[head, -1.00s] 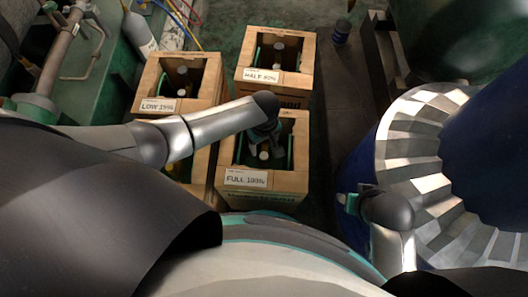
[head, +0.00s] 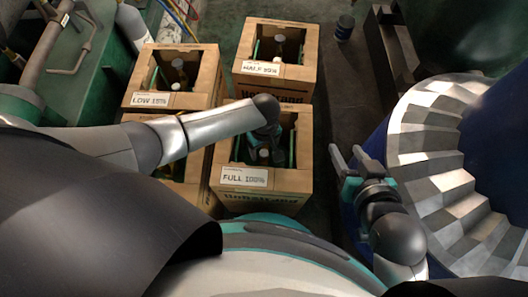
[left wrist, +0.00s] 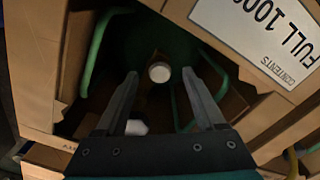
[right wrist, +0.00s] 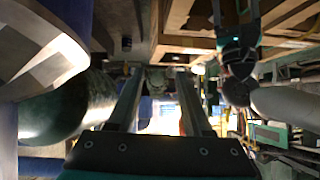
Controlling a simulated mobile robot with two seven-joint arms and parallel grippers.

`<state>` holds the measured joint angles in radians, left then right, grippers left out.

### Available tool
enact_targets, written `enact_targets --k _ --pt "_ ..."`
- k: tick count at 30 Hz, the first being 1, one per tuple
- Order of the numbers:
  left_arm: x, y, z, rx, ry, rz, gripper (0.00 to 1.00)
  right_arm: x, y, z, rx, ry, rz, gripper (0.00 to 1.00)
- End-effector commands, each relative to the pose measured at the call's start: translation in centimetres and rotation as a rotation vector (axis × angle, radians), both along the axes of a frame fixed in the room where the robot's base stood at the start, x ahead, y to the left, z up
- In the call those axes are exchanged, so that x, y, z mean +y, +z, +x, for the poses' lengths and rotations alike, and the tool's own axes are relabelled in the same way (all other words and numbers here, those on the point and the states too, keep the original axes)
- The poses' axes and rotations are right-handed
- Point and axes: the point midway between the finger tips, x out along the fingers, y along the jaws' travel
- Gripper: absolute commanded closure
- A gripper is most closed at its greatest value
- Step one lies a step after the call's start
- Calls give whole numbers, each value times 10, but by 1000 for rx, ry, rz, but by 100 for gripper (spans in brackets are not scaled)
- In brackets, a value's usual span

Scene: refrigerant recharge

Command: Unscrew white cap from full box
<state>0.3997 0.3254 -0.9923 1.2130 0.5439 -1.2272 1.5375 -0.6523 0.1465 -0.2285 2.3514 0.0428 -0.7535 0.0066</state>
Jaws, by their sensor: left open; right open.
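The full box (head: 290,183) is an open-topped brown crate with a "FULL 100%" label, below the middle of the head view. Inside it stands a dark green bottle with a round white cap (head: 264,154). The cap also shows in the left wrist view (left wrist: 159,72). My left gripper (head: 265,140) reaches down into the box opening. In the left wrist view its open fingers (left wrist: 160,78) point toward the cap, one on each side, with nothing gripped. My right gripper (head: 347,153) is open and empty, right of the box. The bottle's lower part is hidden.
The low box (head: 134,100) and the half box (head: 277,86) stand behind, each holding a bottle. Another box, partly under my left arm, stands left of the full box. A large blue drum with a metal segmented ring (head: 425,165) stands close on the right.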

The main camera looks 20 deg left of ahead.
Motion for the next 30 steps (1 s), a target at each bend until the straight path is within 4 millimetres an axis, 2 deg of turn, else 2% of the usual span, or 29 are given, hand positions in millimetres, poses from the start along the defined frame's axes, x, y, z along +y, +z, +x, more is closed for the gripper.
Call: enact_targets --k 9,18,30 --pt "0 -12 0 -1 1 -1 29 24 6 6 -197 17 113 50" --pt "0 -21 1 -1 -1 0 29 40 18 2 -377 15 226 50" --pt "0 -23 0 0 0 0 29 39 25 4 -371 14 220 50"
